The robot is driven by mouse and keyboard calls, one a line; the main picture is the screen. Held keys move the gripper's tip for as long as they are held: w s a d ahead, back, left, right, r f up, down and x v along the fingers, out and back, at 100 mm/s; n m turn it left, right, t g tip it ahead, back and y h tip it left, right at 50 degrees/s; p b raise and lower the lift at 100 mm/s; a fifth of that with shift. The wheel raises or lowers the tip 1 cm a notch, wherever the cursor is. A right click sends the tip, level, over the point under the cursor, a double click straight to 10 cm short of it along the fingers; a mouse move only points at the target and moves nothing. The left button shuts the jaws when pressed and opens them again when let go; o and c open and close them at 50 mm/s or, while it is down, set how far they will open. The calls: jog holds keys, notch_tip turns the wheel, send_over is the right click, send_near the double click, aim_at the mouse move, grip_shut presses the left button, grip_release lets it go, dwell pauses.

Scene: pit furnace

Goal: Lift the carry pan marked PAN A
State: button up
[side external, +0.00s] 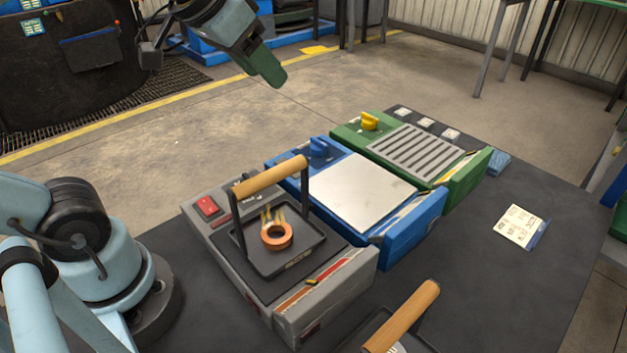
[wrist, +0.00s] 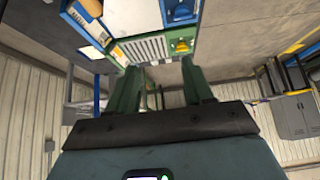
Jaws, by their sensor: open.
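A black carry pan (side external: 308,237) with a wooden bar handle (side external: 270,176) stands on the grey unit (side external: 218,236). A copper-coloured ring (side external: 276,236) and thin yellowish pieces lie in it. A second pan's wooden handle (side external: 402,316) shows at the bottom edge, its pan mostly cut off. I cannot read which pan is marked PAN A. My gripper (side external: 270,68) is open and empty, high above the floor behind the units, apart from both handles. In the wrist view its two green fingers (wrist: 160,66) are spread; a wooden handle (wrist: 92,7) shows at the top left.
A blue unit (side external: 413,239) with a pale flat plate and a green unit (side external: 467,178) with a slotted grate stand beside the grey one. A paper card (side external: 521,226) and a blue cloth-like item (side external: 497,163) lie on the dark table (side external: 470,290). The table's right side is mostly clear.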

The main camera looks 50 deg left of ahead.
notch_tip(320, 180, up, 5)
jog(key=g+h, duration=0.2)
jog(key=g, duration=0.5)
send_over(272, 177)
jog(key=a, duration=0.3)
notch_tip(272, 177, down, 7)
jog(key=shift+w+d+f, duration=0.1)
jog(key=shift+d+f, duration=0.25)
jog(key=shift+f, duration=1.45)
jog(key=shift+w+d+f, duration=0.1)
jog(key=shift+d+f, duration=0.3)
jog(key=shift+f, duration=1.45)
jog(key=shift+w+d+f, duration=0.1)
jog(key=shift+d+f, duration=0.25)
jog(key=shift+f, duration=1.45)
grip_shut()
